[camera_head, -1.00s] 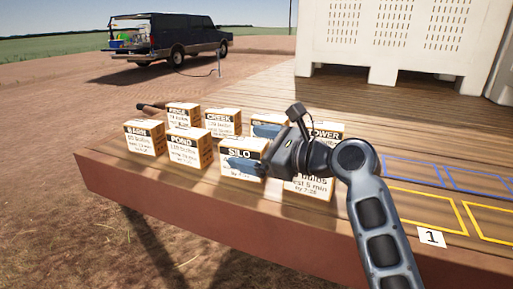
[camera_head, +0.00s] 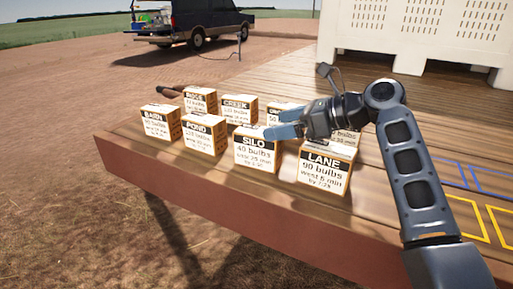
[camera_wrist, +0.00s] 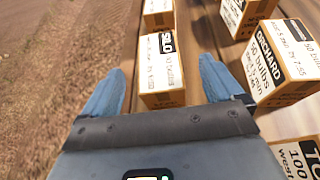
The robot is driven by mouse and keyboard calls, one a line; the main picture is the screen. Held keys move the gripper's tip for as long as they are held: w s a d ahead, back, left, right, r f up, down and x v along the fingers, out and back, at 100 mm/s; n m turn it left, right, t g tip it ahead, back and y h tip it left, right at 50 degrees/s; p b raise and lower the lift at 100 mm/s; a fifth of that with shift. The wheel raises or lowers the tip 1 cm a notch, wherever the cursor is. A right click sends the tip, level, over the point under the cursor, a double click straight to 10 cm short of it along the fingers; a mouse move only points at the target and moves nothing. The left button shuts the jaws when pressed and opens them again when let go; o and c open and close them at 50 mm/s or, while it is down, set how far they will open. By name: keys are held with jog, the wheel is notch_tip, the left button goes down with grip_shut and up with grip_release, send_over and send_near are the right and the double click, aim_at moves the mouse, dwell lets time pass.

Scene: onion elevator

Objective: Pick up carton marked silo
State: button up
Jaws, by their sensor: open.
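The carton marked SILO (camera_head: 256,153) stands upright in the front row on the wooden deck, between the POND and LANE cartons. It also shows in the wrist view (camera_wrist: 162,75), ahead of and between my two blue fingers. My gripper (camera_head: 280,126) is open and empty, just above and behind the top right of the SILO carton in the head view. In the wrist view my gripper (camera_wrist: 158,92) has its fingers apart, one on either side of the carton's near end. I cannot tell whether either finger touches it.
The LANE carton (camera_head: 327,169) stands close right of SILO, the POND carton (camera_head: 204,135) left. BARN (camera_head: 161,122) and CREEK (camera_head: 239,110) are further left and behind. The ORCHARD carton (camera_wrist: 275,65) is near my right finger. Open deck lies at right, with coloured outlines.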

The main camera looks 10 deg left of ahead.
aim_at(250, 129)
jog(key=shift+p+x, duration=0.55)
jog(key=shift+x, duration=3)
jog(key=shift+s+a+r, duration=0.1)
jog(key=shift+r, duration=0.1)
grip_shut()
